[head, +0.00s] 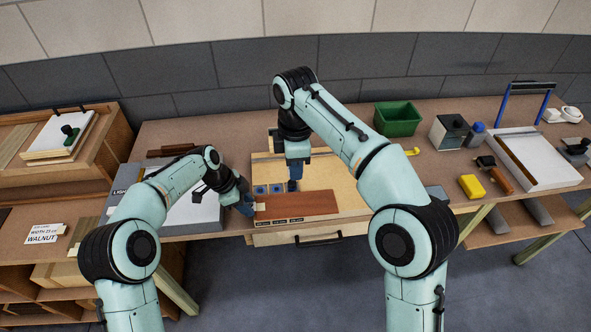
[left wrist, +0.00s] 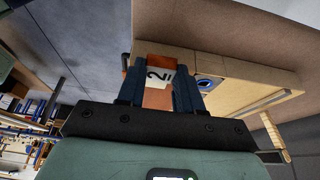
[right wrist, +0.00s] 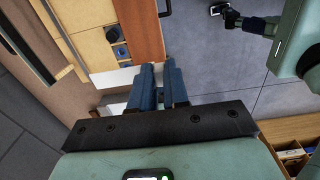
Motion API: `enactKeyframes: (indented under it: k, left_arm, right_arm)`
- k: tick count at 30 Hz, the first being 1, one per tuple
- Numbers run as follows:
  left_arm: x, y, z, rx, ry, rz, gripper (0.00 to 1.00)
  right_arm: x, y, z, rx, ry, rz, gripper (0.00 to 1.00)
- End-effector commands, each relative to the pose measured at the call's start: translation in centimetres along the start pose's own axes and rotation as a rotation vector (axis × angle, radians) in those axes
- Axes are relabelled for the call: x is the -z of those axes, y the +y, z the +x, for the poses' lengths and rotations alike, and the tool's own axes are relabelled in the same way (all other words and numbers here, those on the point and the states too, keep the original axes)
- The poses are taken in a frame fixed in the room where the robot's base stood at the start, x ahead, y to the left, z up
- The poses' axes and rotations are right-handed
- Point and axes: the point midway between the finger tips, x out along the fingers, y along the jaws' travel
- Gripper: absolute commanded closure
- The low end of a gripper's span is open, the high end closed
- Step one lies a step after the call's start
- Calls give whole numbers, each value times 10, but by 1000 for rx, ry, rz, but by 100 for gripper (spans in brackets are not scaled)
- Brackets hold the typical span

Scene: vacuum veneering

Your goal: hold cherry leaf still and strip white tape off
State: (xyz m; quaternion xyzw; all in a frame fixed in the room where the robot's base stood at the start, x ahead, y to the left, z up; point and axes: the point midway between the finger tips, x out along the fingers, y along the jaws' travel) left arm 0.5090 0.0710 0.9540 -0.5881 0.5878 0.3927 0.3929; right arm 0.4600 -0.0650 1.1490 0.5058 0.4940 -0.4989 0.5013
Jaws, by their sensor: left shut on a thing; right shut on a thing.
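The cherry leaf (head: 310,203) is a reddish-brown flat panel lying along the front of the pale board. My left gripper (head: 247,207) is shut on its left end. In the left wrist view, the leaf (left wrist: 157,98) shows between the fingers (left wrist: 158,92), with a pale piece (left wrist: 160,75) bearing dark marks on it. My right gripper (head: 294,183) points down by the leaf's back edge, left of its middle.
The pale board (head: 340,180) has blue-marked squares (head: 261,190) behind the leaf. A grey-framed white panel (head: 195,212) lies at left.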

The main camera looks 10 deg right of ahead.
Motion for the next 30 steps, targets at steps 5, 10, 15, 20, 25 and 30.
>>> enactKeyframes:
  k: [5,10,15,20,25,30]
  left_arm:
    - [0,0,0,0,0,0,97]
    - [0,0,0,0,0,0,62]
    - [0,0,0,0,0,0,35]
    - [0,0,0,0,0,0,35]
    - [0,-1,-10,3,0,0,35]
    - [0,-1,-41,6,1,-1,35]
  right_arm:
    - [0,0,-3,0,0,-1,100]
    - [0,0,-3,0,0,-1,100]
    - [0,0,-3,0,0,-1,100]
    - [0,0,-3,0,0,-1,100]
    - [0,0,-3,0,0,0,100]
    - [0,0,-3,0,0,0,100]
